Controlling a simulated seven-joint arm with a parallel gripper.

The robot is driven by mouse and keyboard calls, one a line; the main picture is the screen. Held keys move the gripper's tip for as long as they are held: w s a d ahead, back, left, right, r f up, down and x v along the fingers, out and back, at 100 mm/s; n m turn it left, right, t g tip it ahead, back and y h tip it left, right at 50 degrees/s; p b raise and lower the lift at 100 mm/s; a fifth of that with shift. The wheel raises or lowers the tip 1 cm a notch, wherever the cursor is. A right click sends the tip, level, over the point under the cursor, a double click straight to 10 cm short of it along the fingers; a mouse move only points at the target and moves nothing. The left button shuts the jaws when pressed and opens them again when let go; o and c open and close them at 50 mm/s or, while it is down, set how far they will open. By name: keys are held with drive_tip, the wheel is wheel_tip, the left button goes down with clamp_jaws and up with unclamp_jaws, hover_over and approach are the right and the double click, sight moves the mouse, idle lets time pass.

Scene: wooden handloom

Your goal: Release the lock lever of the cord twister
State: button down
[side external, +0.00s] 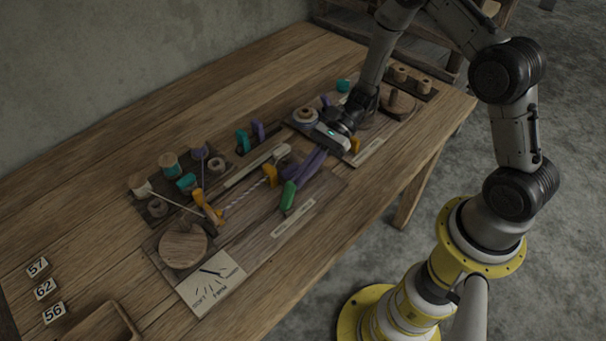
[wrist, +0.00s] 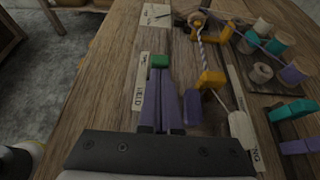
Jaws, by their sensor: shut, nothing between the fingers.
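My gripper (side external: 298,179) has long purple fingers, pressed together and pointing down-left over the cord twister. In the wrist view the shut fingers (wrist: 160,74) end at a green lever grip (wrist: 159,61). The green grip also shows in the side view (side external: 288,196), just beyond the fingertips; whether they touch it I cannot tell. A pale strip marked HELD (wrist: 139,90) lies left of it in the wrist view. The twisted cord (side external: 245,195) runs between two orange-yellow holders (side external: 270,175) (side external: 208,207). The lever's lower part is hidden.
A purple block (wrist: 193,108) stands close right of my fingers in the wrist view. Thread spools (side external: 168,160) stand on a dark board. A round wooden disc (side external: 183,247) and a dial card (side external: 211,283) lie at the near end.

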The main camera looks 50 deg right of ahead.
sight(288, 187)
drive_tip(key=shift+a+r+h, duration=0.6)
drive_tip(key=shift+a+h, duration=0.05)
drive_tip(key=shift+h, duration=0.35)
drive_tip(key=a+h, duration=0.1)
drive_tip(key=r+h, duration=0.1)
drive_tip(key=shift+a+h, duration=0.3)
drive_tip(key=shift+a, duration=0.05)
drive_tip(key=shift+a+r, duration=0.1)
drive_tip(key=shift+a, duration=0.6)
drive_tip(key=shift+r, duration=0.8)
drive_tip(key=shift+d, duration=0.1)
